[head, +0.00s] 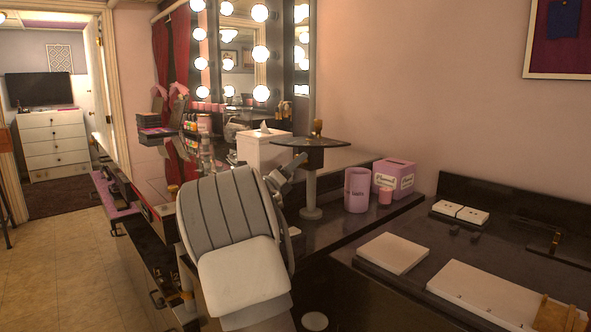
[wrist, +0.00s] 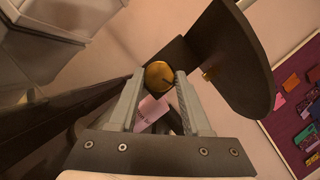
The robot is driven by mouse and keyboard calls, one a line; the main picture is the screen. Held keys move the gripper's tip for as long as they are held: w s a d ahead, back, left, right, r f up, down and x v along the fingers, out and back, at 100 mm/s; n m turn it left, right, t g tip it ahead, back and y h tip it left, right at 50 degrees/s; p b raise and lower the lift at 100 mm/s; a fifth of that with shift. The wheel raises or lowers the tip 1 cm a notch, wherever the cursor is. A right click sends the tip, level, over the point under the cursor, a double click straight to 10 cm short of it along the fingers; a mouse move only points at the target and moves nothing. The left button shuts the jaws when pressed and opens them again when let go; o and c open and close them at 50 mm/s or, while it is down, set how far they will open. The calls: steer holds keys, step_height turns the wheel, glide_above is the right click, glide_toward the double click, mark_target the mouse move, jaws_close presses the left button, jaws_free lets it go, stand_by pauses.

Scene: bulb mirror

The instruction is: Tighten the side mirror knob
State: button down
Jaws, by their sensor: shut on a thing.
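A round brass-coloured knob (wrist: 158,75) sits between my fingertips in the wrist view. My gripper (wrist: 160,88) is shut on its sides. The knob is at a dark bracket joined to a dark rounded panel (wrist: 238,62). In the head view this dark panel (head: 322,143) is seen nearly edge-on beside a grey post (head: 310,190). My gripper (head: 291,168) reaches up to the panel's near left side there, and the gripped knob cannot be made out. A small brass piece (head: 318,128) stands above the panel; a small brass fitting (wrist: 208,73) shows on it in the wrist view.
A pink cup (head: 357,190) and pink box (head: 394,178) stand right of the post. White flat cases lie on the dark counter (head: 345,260). A bulb-lit mirror (head: 240,50) is behind. The floor at left is clear.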

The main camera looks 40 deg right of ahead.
steer(key=shift+m+g+h, duration=0.3)
steer(key=shift+m, duration=0.5)
steer(key=shift+c, duration=1.8)
jaws_free()
steer(key=n+y+p, duration=0.1)
steer(key=n+p, duration=0.1)
steer(key=p, duration=0.1)
steer(key=n+y+p, duration=0.1)
steer(key=n+p, duration=0.2)
steer(key=r+n+t+y+p, duration=0.1)
steer(key=n+p, duration=0.2)
